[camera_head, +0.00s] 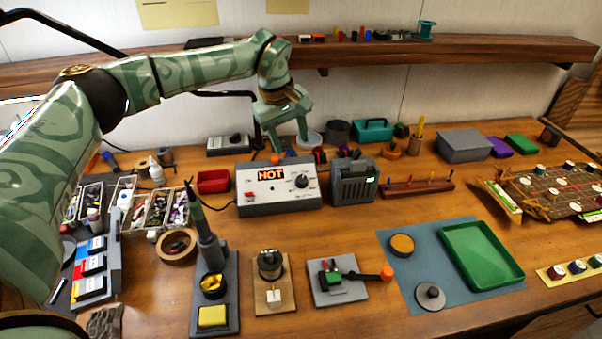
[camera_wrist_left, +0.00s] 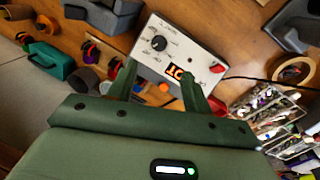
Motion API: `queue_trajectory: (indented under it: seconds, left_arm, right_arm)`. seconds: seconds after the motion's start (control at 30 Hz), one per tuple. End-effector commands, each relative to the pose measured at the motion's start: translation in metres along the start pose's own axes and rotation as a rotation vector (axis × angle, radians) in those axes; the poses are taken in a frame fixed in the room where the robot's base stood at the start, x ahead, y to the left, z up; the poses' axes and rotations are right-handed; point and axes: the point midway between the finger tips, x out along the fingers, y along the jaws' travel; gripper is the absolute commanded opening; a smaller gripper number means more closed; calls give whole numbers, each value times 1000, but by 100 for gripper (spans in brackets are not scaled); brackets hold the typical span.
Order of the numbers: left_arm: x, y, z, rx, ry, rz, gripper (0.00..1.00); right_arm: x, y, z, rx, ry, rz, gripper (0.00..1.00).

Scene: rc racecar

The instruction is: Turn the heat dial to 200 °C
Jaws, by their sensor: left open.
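The heat dial (camera_head: 302,181) is a black knob on the white front panel of a grey control box (camera_head: 279,209) in the middle of the workbench. The panel has an orange lit display reading HOT (camera_head: 271,175) and a red switch (camera_head: 249,195). In the left wrist view, the dial (camera_wrist_left: 159,44) shows with its scale marks, too small to read. My left gripper (camera_head: 288,150) is green, open and empty, above and behind the box. In the wrist view its fingers (camera_wrist_left: 158,80) spread apart near the box's top edge, apart from the dial. My right gripper is not in view.
A grey slotted unit (camera_head: 354,187) stands right beside the box. A red bin (camera_head: 213,181) is to its left. A soldering iron stand (camera_head: 211,251) is in front left. A green tray (camera_head: 478,284) lies on a blue mat at the right. Some bench in front of the box is clear.

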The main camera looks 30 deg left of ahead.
Motion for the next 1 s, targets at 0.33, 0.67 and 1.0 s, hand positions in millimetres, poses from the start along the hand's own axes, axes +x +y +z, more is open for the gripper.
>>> queue_trajectory:
  seconds: [0.33,0.67,1.0]
  left_arm:
    - [92,0,1,-2,-3,-2,50]
    - [124,0,1,-2,-2,1,50]
    - [124,0,1,-2,-1,2,28]
  right_arm:
    - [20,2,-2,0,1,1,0]
    - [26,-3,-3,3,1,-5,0]
    - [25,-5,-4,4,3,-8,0]
